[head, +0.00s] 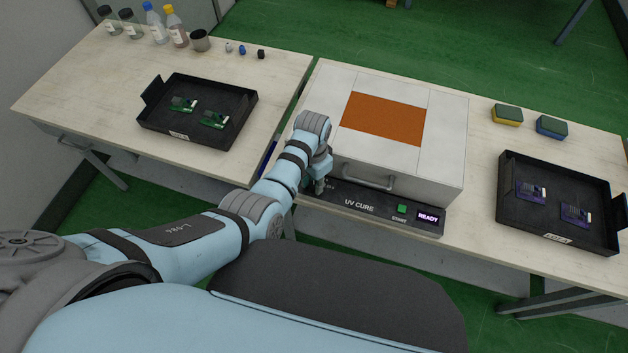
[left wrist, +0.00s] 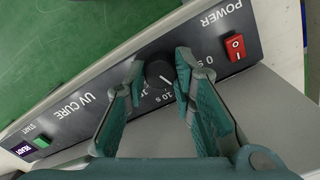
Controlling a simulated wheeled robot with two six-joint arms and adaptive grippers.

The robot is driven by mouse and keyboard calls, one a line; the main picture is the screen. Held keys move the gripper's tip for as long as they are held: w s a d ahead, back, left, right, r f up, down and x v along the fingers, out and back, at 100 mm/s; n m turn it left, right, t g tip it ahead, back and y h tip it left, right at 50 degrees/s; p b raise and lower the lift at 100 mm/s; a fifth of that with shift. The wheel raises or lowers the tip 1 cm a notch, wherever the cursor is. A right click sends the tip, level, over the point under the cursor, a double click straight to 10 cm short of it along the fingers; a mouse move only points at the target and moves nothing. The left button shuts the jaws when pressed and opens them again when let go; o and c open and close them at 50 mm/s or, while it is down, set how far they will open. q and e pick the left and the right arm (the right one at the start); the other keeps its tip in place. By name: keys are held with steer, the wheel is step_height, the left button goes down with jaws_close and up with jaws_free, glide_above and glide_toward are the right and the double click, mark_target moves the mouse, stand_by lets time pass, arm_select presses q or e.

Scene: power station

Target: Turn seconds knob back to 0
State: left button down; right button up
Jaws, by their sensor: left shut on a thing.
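The UV cure box (head: 454,150) stands on the table with its dark front panel (head: 376,213) facing me. In the left wrist view, the black seconds knob (left wrist: 158,75) sits on that panel between the "0 s" and "10 s" marks. Its white pointer line slants towards the lower right; the exact reading is partly hidden. My left gripper (head: 319,187) is at the panel's left end, and in the left wrist view its fingers (left wrist: 157,64) are shut on the knob, one on each side. The knob is hidden in the head view. My right gripper is not in view.
The panel also holds a red power switch (left wrist: 235,47), a green start button (head: 402,209) and a lit READY display (head: 428,217). Black trays with circuit boards stand left (head: 151,119) and right (head: 507,205). The box's door handle (head: 367,181) sits just above the panel.

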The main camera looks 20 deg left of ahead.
arm_select(q)
steer(key=shift+s+r+n+p, duration=0.1)
steer(key=shift+n+p, duration=0.5)
steer(key=shift+n, duration=0.1)
steer(key=shift+n+p, duration=0.6)
steer(key=shift+n, duration=0.5)
steer(key=n+p, duration=0.1)
steer(key=n, duration=0.3)
steer(key=c, duration=1.3)
jaws_free()
steer(key=shift+c, duration=0.2)
